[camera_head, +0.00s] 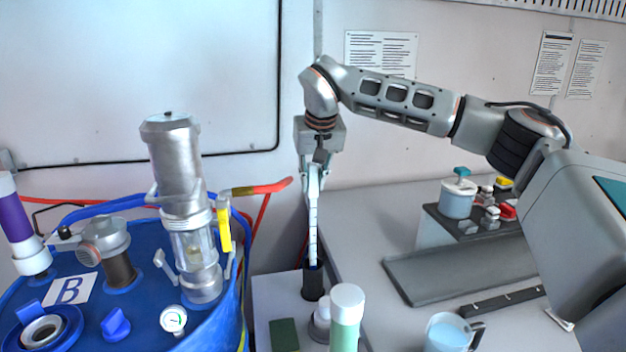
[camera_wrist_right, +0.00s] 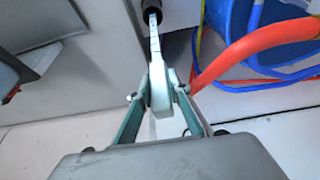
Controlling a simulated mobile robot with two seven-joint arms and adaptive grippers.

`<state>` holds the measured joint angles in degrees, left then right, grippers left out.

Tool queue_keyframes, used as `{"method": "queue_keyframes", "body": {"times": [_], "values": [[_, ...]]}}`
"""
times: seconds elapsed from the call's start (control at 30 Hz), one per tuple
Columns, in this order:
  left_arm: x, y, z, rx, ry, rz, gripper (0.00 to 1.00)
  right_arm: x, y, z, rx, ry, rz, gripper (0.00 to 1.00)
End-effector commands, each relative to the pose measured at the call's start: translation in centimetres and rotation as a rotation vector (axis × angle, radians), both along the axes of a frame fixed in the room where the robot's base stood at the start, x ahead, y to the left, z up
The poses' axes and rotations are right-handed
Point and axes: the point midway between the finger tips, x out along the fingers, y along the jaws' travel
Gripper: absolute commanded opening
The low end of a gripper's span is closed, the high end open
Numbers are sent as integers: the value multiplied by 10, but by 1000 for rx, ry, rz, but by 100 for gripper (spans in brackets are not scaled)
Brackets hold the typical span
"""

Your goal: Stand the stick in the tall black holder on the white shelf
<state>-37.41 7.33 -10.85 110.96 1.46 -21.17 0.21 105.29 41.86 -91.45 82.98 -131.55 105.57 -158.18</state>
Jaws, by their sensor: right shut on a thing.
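The stick (camera_head: 313,225) is long, thin and white with dark marks along it. My right gripper (camera_head: 315,180) is shut on its upper end and points down. The stick hangs close to upright, and its lower tip is at the mouth of the tall black holder (camera_head: 313,284) on the white shelf (camera_head: 262,290). In the right wrist view the stick (camera_wrist_right: 155,45) runs from my right gripper (camera_wrist_right: 160,95) to the dark holder (camera_wrist_right: 151,6). How deep the tip sits in the holder cannot be told. My left gripper is not in view.
A blue drum (camera_head: 145,310) with a metal pump (camera_head: 180,200) stands at left. A red hose (camera_head: 270,187) passes near the stick. A white-capped green bottle (camera_head: 346,320) stands in front of the holder. A grey table with a dark tray (camera_head: 460,268) and a jug (camera_head: 448,333) lies right.

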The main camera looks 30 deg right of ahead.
Motion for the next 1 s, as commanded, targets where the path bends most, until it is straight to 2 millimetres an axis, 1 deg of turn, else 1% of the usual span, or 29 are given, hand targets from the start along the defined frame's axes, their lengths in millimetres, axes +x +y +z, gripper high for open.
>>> {"method": "queue_keyframes", "body": {"times": [0.03, 0.1, 0.4, 0.53, 0.67, 1.0], "values": [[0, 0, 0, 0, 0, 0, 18, 0, 0, 0, 0, -1, 0, 20], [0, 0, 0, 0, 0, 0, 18, 0, 0, 0, 0, -1, 0, 37], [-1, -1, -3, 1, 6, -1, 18, 0, 0, 0, 0, 0, 0, 37], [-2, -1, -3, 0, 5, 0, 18, -2, 0, 5, 0, -2, 0, 37], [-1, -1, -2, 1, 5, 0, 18, -8, 2, 22, 0, -3, 1, 37], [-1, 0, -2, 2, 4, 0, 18, -33, 8, 85, 0, -5, 0, 37]]}}
